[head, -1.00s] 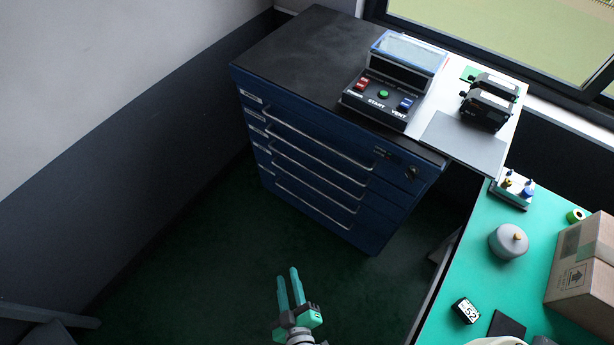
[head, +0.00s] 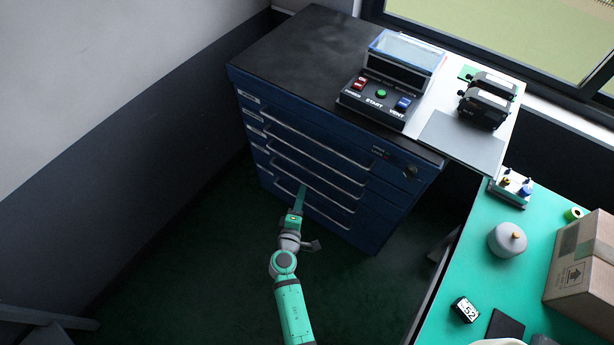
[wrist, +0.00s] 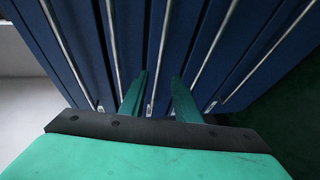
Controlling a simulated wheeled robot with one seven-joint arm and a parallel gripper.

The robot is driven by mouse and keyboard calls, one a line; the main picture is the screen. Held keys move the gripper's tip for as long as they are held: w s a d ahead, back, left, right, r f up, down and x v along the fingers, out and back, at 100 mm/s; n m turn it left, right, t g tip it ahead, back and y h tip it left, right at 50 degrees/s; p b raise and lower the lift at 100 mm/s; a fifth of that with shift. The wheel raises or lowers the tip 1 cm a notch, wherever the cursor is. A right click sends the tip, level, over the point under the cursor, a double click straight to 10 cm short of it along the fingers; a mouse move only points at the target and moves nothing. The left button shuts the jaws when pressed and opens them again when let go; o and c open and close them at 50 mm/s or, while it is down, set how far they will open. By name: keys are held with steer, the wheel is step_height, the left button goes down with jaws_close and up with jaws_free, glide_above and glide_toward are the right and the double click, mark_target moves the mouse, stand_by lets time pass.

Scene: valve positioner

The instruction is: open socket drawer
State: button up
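A blue drawer cabinet (head: 350,220) stands against the wall, with several stacked drawers and long metal bar handles. The small labels at its left edge are too small to read, so I cannot tell which is the socket drawer. My gripper (head: 302,188) is at the lower drawer fronts, left of their middle. In the wrist view my gripper (wrist: 159,77) is open, its two green fingers apart. One bar handle (wrist: 162,50) runs in line with the gap between them; I cannot tell whether the fingers touch it. All drawers look closed.
A lock knob (head: 410,171) sits at the cabinet's upper right. A control box (head: 378,100) stands on the cabinet top. A green table (head: 470,255) with a cardboard box (head: 585,260) is at the right. The dark green floor before the cabinet is clear.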

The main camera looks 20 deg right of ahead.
steer(key=x, duration=0.9)
steer(key=shift+w+d, duration=0.25)
steer(key=shift+d, duration=0.1)
steer(key=shift+f, duration=0.15)
jaws_close()
